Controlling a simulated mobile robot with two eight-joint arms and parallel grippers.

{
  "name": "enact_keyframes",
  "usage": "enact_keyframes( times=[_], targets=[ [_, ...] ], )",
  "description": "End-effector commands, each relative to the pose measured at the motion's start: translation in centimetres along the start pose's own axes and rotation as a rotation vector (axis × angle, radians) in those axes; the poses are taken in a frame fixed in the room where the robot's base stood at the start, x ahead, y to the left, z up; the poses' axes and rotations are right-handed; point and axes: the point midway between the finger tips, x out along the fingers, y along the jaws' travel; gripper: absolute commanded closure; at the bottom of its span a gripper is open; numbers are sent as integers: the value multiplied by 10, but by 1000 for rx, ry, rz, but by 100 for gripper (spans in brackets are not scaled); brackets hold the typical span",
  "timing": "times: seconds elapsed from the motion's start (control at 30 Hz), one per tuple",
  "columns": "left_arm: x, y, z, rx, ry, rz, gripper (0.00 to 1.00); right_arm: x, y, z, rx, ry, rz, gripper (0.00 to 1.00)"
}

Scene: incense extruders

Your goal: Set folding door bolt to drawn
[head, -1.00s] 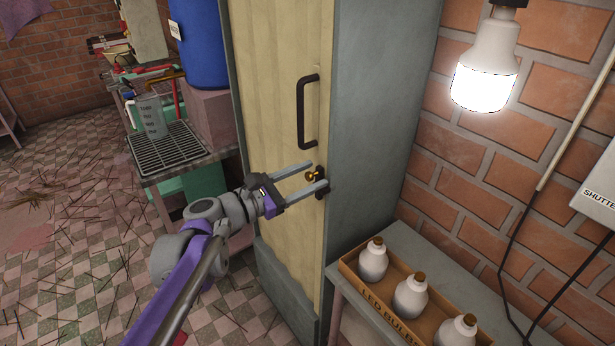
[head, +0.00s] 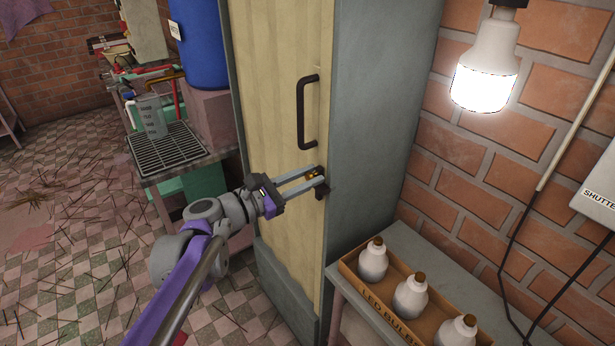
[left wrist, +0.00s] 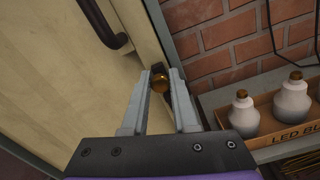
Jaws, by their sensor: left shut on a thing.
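The folding door (head: 282,120) is a pale wooden panel in a grey cabinet frame, and it stands closed in the head view. The knob (left wrist: 160,83) also shows in the left wrist view, between the fingertips. My left gripper (head: 318,177) is shut on the bolt knob, with one finger on each side; the fingers partly hide it in the head view. My right gripper is not in view.
The black door handle (head: 302,112) is above the bolt. A box of LED bulbs (head: 375,300) stands on a grey table at the lower right. A lit bulb (head: 485,65) hangs by the brick wall. A bench with a rack (head: 165,147) is at the left.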

Motion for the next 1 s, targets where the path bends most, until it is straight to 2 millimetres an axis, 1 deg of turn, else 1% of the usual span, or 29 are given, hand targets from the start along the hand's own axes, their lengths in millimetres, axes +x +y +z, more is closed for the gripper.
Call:
enact_keyframes(
  times=[0.8, 0.87, 1.0],
  targets=[
    [0, 0, 0, 4, 1, -2, 100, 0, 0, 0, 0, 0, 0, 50],
    [0, 0, 3, 4, 1, -2, 100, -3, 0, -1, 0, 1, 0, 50],
    [0, 6, 19, 5, 0, -1, 100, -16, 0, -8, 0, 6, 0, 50]
  ],
)
